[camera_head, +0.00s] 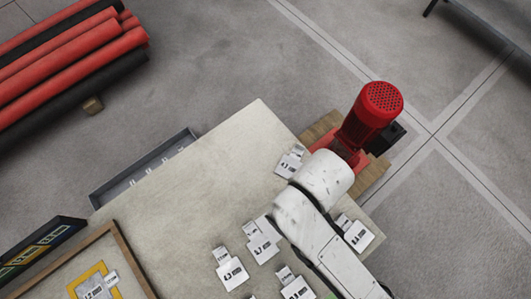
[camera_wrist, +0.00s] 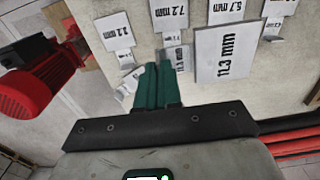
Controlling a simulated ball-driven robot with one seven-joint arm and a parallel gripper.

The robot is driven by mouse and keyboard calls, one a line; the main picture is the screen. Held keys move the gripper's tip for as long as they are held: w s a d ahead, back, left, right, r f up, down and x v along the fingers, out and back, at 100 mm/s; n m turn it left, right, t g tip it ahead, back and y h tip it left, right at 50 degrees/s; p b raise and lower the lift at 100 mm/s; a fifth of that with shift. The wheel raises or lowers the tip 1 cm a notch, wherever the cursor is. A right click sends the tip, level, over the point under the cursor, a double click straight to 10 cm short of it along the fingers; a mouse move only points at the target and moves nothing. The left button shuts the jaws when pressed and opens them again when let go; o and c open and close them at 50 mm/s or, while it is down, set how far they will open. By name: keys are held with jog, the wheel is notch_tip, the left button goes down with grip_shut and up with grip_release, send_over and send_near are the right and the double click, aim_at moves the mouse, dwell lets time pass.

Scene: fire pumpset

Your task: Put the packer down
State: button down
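The packers are pale flat plates with printed millimetre labels. Several lie on the worktop (camera_head: 215,180), one at a left-hand spot (camera_head: 230,272) and one at the front right (camera_head: 357,235). The wrist view shows a large 11.3 mm plate (camera_wrist: 224,55) right of my gripper (camera_wrist: 164,66). The green fingers are close together, pointing down at the worktop. A small tilted pale piece (camera_wrist: 130,82) shows just left of them. I cannot see clearly whether a thin packer is between the fingers. In the head view my arm hides the gripper.
A red motor (camera_head: 369,118) stands on a wooden board (camera_head: 322,128) at the worktop's far right edge; it also shows in the wrist view (camera_wrist: 40,80). A grey tray (camera_head: 145,166) lies beyond the left edge. Red and black pipes (camera_head: 70,60) are stacked at the back left.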

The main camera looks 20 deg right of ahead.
jog(key=shift+s+a+r, duration=0.1)
jog(key=shift+s+r, duration=0.05)
jog(key=shift+s, duration=0.25)
jog(key=w+f, duration=0.3)
jog(key=w, duration=0.1)
jog(key=w+f, duration=0.3)
jog(key=w, duration=0.2)
jog(key=w+a+f, duration=0.1)
jog(key=w+f, duration=0.2)
jog(key=w, duration=0.1)
jog(key=shift+w+f, duration=0.3)
jog(key=shift+f, duration=1.55)
jog(key=shift+f, duration=0.1)
jog(key=shift+f, duration=0.25)
jog(key=c, duration=1.3)
grip_release()
